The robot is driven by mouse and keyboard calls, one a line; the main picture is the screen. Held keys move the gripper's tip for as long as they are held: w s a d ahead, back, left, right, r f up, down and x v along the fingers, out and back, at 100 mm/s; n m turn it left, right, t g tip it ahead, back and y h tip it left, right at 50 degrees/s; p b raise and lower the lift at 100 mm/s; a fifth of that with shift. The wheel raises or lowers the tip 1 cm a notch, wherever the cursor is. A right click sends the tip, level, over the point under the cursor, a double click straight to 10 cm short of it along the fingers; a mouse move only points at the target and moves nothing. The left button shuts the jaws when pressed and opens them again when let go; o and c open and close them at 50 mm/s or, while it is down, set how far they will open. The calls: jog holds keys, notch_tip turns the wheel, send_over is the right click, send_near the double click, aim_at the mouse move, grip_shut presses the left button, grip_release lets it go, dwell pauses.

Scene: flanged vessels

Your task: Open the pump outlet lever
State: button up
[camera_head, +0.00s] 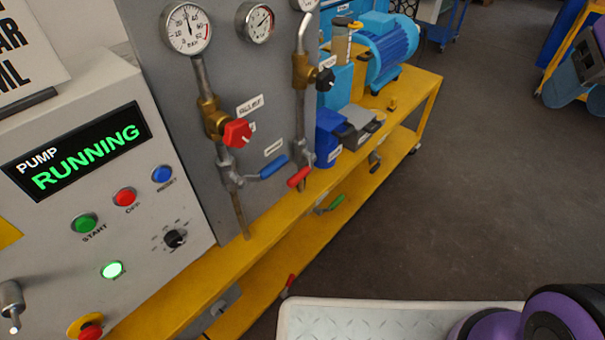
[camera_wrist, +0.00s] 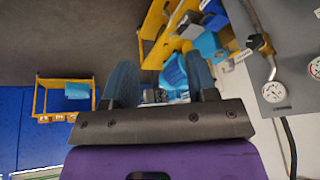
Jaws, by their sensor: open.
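Several levers show in the head view. A blue lever (camera_head: 273,167) points right from the left pipe, and a red lever (camera_head: 299,177) sits at the foot of the right pipe. A green lever (camera_head: 331,204) and another red-handled lever (camera_head: 289,284) are lower on the bench. The labels are too small to tell which is the pump outlet lever. My gripper (camera_wrist: 161,84) is open, its two blue fingers apart with nothing held between them. It shows partly at the right edge of the head view (camera_head: 578,92), well away from the levers.
A control panel (camera_head: 170,120) with a green RUNNING display stands at left. A grey board (camera_head: 195,150) carries gauges and pipes. The yellow bench (camera_head: 400,110) bears a blue motor (camera_head: 388,45). A white tread-plate surface (camera_head: 380,322) is at the bottom. Open floor (camera_head: 480,190) lies to the right.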

jog(key=w+a+f+m+g+y, duration=0.3)
jog(key=w+a+f+m+g, duration=0.25)
jog(key=w, duration=0.55)
jog(key=m+g+y, duration=0.5)
jog(key=m+y, duration=0.4)
jog(key=m, duration=0.6)
send_near(300, 176)
jog(key=s+d+r, duration=0.4)
jog(key=d+r, duration=0.3)
jog(key=r, duration=0.2)
jog(key=w+a+f+m+t+y, duration=0.1)
jog(key=a+f+m+t+y, duration=0.2)
jog(key=f+m, duration=0.4)
jog(key=w+a+f+m+y, duration=0.1)
jog(key=a+f+m+y, duration=0.3)
jog(key=f, duration=0.4)
jog(key=shift+m, duration=0.25)
jog(key=x, duration=0.8)
jog(key=shift+w+a, duration=0.1)
jog(key=shift+a, duration=0.25)
jog(key=shift+c, duration=0.5)
grip_shut()
